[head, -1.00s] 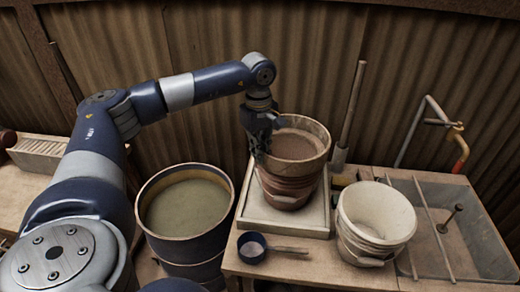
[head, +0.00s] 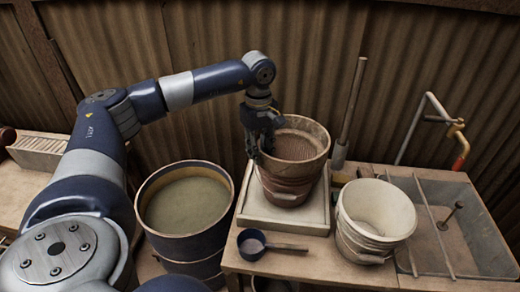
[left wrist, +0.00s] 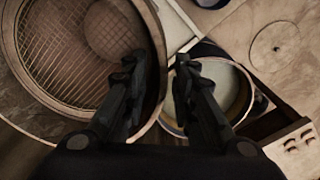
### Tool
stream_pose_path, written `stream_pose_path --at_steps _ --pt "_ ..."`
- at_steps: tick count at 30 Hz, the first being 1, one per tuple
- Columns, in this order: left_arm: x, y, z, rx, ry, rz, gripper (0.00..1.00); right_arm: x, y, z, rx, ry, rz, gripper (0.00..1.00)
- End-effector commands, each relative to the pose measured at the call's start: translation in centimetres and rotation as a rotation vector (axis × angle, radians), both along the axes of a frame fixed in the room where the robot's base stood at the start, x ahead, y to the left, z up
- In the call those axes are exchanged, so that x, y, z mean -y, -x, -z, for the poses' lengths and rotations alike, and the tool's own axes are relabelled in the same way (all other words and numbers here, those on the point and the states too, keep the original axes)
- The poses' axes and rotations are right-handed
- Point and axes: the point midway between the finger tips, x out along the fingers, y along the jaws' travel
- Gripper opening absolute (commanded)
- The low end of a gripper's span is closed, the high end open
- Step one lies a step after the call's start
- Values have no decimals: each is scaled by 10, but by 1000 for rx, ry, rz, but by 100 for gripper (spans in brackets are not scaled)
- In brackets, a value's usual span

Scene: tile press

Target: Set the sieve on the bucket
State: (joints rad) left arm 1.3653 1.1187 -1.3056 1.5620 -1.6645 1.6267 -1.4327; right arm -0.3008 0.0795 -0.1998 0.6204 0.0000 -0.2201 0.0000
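The sieve (head: 301,145) is a round wooden hoop with a wire mesh. It sits on top of the reddish-brown bucket (head: 286,192) and looks about level. The left wrist view shows its mesh and rim (left wrist: 72,62) from above. My left gripper (head: 262,150) is at the left side of the hoop, pointing down. In the left wrist view its fingers (left wrist: 160,66) are spread, one over the mesh side and one outside the rim. A gap shows between the fingers and the rim. The bucket's top is hidden by the sieve. My right gripper is not in view.
The bucket stands on a shallow wooden tray (head: 258,214). A dark barrel of murky liquid (head: 187,205) stands left, a white bucket (head: 378,208) right. A dark blue scoop (head: 251,243) lies in front. A sink (head: 480,222) with a tap (head: 457,140) is at the far right.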

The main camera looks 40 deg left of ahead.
Motion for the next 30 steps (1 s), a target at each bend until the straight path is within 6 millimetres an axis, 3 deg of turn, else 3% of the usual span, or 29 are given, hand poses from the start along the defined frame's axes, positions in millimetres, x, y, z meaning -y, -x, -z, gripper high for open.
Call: stream_pose_path --at_steps 11,14,24,30 --pt "0 0 -4 -1 0 0 29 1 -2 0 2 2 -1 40" --pt "0 0 -18 1 0 0 29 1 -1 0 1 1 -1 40" --pt "0 1 -88 2 1 0 29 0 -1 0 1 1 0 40" --pt "-1 2 -114 1 0 -1 29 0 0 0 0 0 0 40"
